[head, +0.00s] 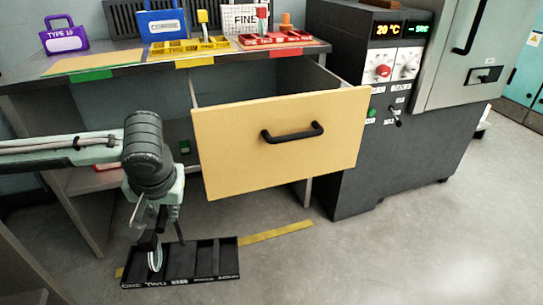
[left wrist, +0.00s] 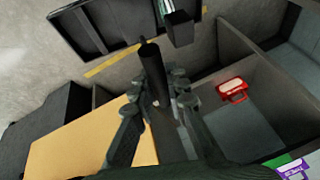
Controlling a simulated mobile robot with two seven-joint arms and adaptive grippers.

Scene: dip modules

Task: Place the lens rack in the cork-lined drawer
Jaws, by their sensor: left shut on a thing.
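The lens rack is a long black tray with slots (head: 205,262) and white lettering along its front edge. In the left wrist view the rack (left wrist: 95,25) shows at the top beyond the fingers. The drawer (head: 280,145) is pulled out, with a pale wood front and black handle; its floor is hidden in the head view. My right gripper is out of view.
The bench top (head: 120,62) above the drawer carries a purple case (head: 65,40), a yellow tray (head: 190,46) and a red tray (head: 275,40). A dark machine (head: 400,130) stands close at the drawer's right. The floor (head: 400,250) at front right is clear.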

